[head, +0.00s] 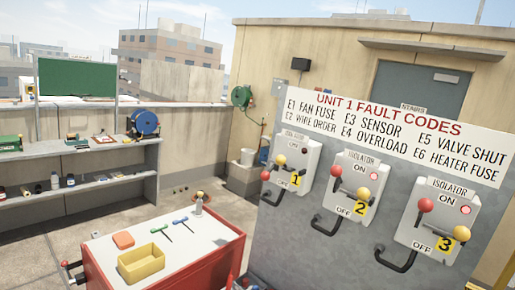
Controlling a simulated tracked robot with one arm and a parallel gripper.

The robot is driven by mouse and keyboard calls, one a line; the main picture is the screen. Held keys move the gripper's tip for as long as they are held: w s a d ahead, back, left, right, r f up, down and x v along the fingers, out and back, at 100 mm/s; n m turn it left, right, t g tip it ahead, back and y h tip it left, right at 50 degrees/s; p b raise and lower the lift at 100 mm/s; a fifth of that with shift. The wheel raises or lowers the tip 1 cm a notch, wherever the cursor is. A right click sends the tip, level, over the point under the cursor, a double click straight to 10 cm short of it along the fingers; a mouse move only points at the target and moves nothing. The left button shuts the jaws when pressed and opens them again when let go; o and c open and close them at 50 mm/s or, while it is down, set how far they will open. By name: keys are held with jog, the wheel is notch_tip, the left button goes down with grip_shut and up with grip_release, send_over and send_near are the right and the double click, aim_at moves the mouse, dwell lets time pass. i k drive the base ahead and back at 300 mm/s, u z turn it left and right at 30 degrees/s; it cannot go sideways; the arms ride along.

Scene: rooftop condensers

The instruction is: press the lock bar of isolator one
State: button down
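Isolator one (304,160) is the leftmost of three pale boxes on a grey panel, with a yellow tag (296,180) marked 1. A black curved bar (268,199) sticks out below the box. I cannot tell which part is the lock bar. My gripper does not show in the head view.
Isolator two (352,180) and isolator three (437,215) stand to the right, with similar knobs and bars. A fault code sign (390,133) hangs above. A red trolley (190,262) with a yellow bin (141,263) stands at front left. Shelves (75,180) line the left wall.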

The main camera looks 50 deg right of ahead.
aim_at(281, 159)
jog(key=z, duration=0.25)
jog(key=i, duration=1.35)
jog(key=z, duration=0.3)
